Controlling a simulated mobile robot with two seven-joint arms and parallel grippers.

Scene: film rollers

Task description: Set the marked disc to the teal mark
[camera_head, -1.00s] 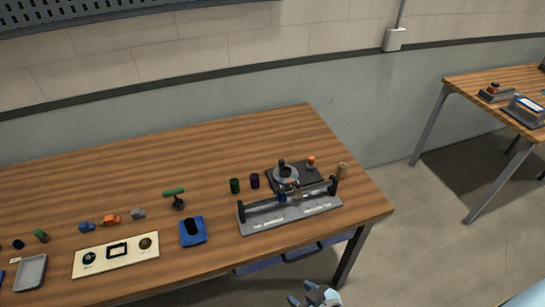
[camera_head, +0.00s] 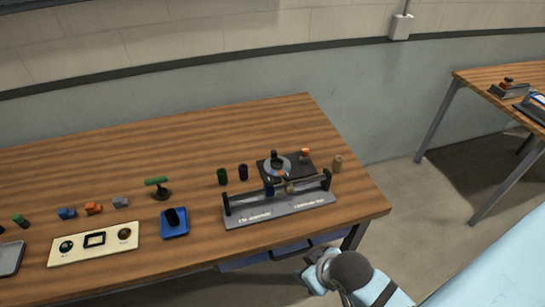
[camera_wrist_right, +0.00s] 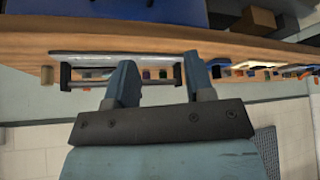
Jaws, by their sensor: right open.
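A grey disc (camera_head: 277,168) with a dark knob on it sits on a black base plate (camera_head: 298,172) near the table's right end. My right gripper (camera_head: 313,281) is below the table's front edge in the head view, apart from the disc. In the right wrist view its two fingers (camera_wrist_right: 158,62) are spread, with nothing between them. My left gripper is not in view.
A grey rail stand (camera_head: 280,207) with posts and a crossbar stands in front of the disc. Green (camera_head: 222,177) and purple (camera_head: 243,172) cylinders stand left, a tan one (camera_head: 337,163) right. A blue tray (camera_head: 174,223) and cream board (camera_head: 95,245) lie further left. The table's back is clear.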

